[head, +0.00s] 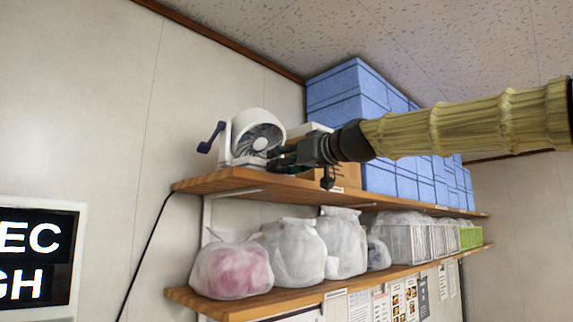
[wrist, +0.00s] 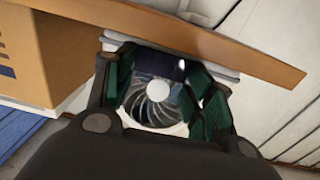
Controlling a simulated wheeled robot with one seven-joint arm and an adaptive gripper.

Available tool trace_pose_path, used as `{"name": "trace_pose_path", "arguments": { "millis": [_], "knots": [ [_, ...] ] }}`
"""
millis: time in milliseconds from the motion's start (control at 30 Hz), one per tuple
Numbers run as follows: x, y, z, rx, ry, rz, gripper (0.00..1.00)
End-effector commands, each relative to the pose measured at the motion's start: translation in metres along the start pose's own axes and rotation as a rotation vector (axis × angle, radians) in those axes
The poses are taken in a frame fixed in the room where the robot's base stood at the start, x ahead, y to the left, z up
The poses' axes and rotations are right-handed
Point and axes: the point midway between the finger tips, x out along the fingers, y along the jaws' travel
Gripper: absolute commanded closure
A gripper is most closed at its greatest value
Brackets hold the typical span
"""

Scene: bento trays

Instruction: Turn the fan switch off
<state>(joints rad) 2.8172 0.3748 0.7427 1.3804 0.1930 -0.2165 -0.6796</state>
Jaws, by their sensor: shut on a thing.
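A small white fan (head: 244,142) with a dark round grille stands on the upper wooden shelf, left of a stack of blue boxes. A dark blue lever-like part (head: 211,137) sticks out at its left side. My gripper (head: 272,158) reaches in from the right, with its fingers at the fan's lower front. In the wrist view the fan (wrist: 150,108) shows between the green-padded fingers of my gripper (wrist: 163,73), which is shut on it. A dark blue part (wrist: 172,66) shows near the fingertips. I cannot make out the switch or its position.
The upper shelf (head: 222,183) has a cardboard box (head: 349,173) and stacked blue boxes (head: 350,92) close by my gripper. The lower shelf (head: 235,306) holds several white bags (head: 295,252) and baskets (head: 408,243). A black cable (head: 146,246) hangs at the left.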

Motion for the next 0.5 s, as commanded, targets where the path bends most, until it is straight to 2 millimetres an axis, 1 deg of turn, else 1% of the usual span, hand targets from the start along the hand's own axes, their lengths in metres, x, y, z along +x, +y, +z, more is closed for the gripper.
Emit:
{"name": "trace_pose_path", "arguments": {
  "millis": [133,167,200,267,500],
  "knots": [
    [-0.0002,0.0005,-0.0006,0.0,0.001,0.0,0.7],
    [-0.0002,0.0006,-0.0006,0.0,0.001,0.0,0.43],
    [-0.0002,0.0006,-0.0006,0.0,0.001,0.0,0.36],
    [-0.0003,0.0006,-0.0006,0.0,0.001,0.0,0.25],
    [-0.0003,0.0003,-0.0004,0.0,0.0,0.0,0.25]
  ]
}}
